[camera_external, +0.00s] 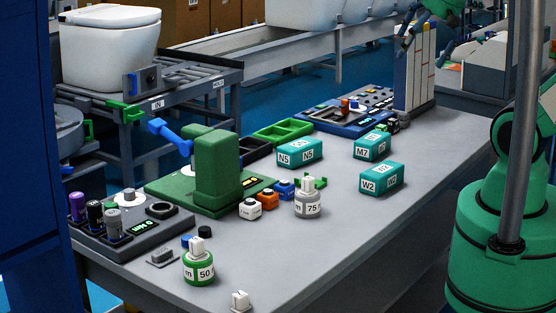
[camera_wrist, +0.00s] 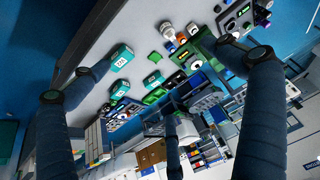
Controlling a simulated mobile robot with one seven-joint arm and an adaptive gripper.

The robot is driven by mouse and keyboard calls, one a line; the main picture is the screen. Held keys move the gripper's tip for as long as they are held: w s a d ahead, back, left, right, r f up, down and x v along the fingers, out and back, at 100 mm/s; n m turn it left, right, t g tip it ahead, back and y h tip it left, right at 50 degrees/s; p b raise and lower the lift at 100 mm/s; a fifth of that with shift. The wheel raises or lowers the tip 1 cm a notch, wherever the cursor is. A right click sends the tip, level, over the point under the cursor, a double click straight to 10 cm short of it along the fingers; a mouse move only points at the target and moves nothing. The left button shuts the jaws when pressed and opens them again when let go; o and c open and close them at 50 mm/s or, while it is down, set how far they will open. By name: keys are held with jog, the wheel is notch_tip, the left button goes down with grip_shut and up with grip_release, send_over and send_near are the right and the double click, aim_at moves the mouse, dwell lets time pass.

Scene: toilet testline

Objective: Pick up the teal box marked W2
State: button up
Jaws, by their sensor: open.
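The teal box marked W2 (camera_external: 381,178) lies on the grey table, near its right edge in the external view. In the wrist view it appears to be the teal box (camera_wrist: 122,57) at upper left; its lettering is too small to read there. My gripper (camera_external: 424,40) is at the top of the external view, partly cut off, well above and behind the box. In the wrist view my gripper (camera_wrist: 164,56) has its dark blue fingers spread wide, with nothing between them. It is apart from the box.
Teal boxes M7 (camera_external: 372,146) and N5 (camera_external: 299,152) lie close to W2. A grey 75 m bottle (camera_external: 308,203) and a green machine (camera_external: 216,170) stand left of it. An upright white rack (camera_external: 414,80) stands behind. The table right of and in front of W2 is clear.

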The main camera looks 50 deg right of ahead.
jog(key=shift+w, duration=0.1)
dwell(0.6)
jog(key=w+d+f+n+g, duration=0.1)
jog(key=w+d+f+n, duration=0.4)
jog(key=w, duration=0.3)
jog(key=w+d+f+n+g, duration=0.2)
jog(key=w+d+f+n, duration=0.15)
jog(key=w+d, duration=0.35)
jog(key=w+d+f+n+g, duration=0.1)
jog(key=w+d+f+n, duration=0.1)
jog(key=f, duration=0.5)
jog(key=w+d+f+n, duration=0.3)
jog(key=d+f, duration=0.4)
jog(key=f, duration=0.1)
jog(key=w+d+f+n+g, duration=0.1)
jog(key=w+d+f+n, duration=0.1)
jog(key=d+f, duration=0.3)
notch_tip(320, 180, down, 3)
jog(key=shift+w+d+f+n+g, duration=0.2)
jog(key=shift+n+g, duration=0.1)
jog(key=shift+n, duration=0.55)
